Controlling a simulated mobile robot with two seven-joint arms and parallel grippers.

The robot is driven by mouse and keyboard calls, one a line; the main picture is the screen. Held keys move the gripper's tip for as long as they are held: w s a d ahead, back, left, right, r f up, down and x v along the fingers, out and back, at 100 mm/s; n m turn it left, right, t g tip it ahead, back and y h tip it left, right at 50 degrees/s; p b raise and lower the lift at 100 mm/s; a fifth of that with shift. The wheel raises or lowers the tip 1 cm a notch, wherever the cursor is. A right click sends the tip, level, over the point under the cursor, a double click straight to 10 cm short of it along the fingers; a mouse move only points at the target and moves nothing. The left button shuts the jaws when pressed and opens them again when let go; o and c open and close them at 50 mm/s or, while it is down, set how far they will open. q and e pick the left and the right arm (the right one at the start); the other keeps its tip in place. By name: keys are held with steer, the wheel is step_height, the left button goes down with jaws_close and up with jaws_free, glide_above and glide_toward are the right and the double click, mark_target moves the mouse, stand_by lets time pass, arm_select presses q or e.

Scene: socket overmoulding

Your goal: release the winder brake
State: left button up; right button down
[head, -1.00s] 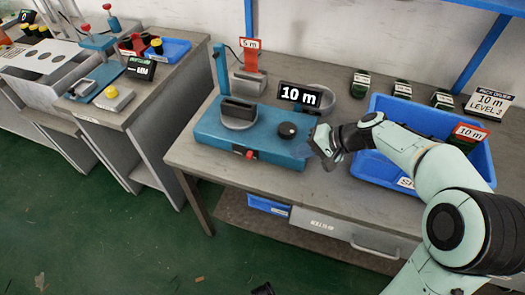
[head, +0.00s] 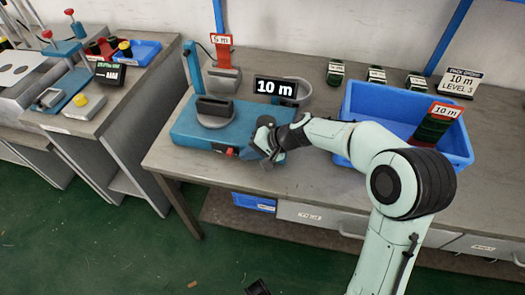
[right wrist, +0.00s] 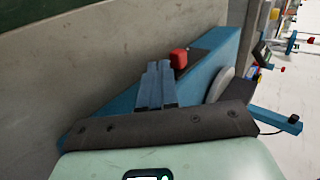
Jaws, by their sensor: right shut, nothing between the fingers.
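The blue winder (head: 186,128) stands on the bench, with a dark spool block (head: 214,108) on a round grey plate on top and a black 10 m display (head: 276,87) behind. A small red brake knob (head: 231,152) sits on its front face; it also shows as a red block (right wrist: 179,58) in the right wrist view. My right gripper (head: 262,157) is shut and empty in front of the winder's right front, just right of the red knob. In the wrist view its closed fingers (right wrist: 160,77) are close beside the knob; contact is unclear.
A blue bin (head: 405,110) holding dark green coils with a 10 m tag stands to the right. A grey 5 m stand (head: 222,78) is behind the winder. Several small green coils (head: 335,75) line the back. A separate bench (head: 130,110) is at left, across a gap.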

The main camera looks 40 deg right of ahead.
mark_target(226, 150)
steer(key=shift+w+a, duration=0.65)
steer(key=shift+w, duration=0.15)
arm_select(q)
steer(key=shift+s+d+r, duration=0.1)
steer(key=shift+s+r, duration=0.05)
steer(key=shift+s, duration=0.05)
arm_select(e)
steer(key=w+a+p, duration=0.1)
steer(key=w+a, duration=0.2)
steer(key=shift+w+r, duration=0.1)
steer(key=shift+w, duration=0.15)
arm_select(q)
steer(key=shift+s+d+r+g, duration=0.3)
steer(key=shift+s+d+r, duration=0.1)
steer(key=shift+s+r, duration=0.4)
arm_select(e)
steer(key=shift+a, duration=0.1)
arm_select(q)
steer(key=shift+s+f, duration=0.1)
steer(key=shift+f, duration=0.05)
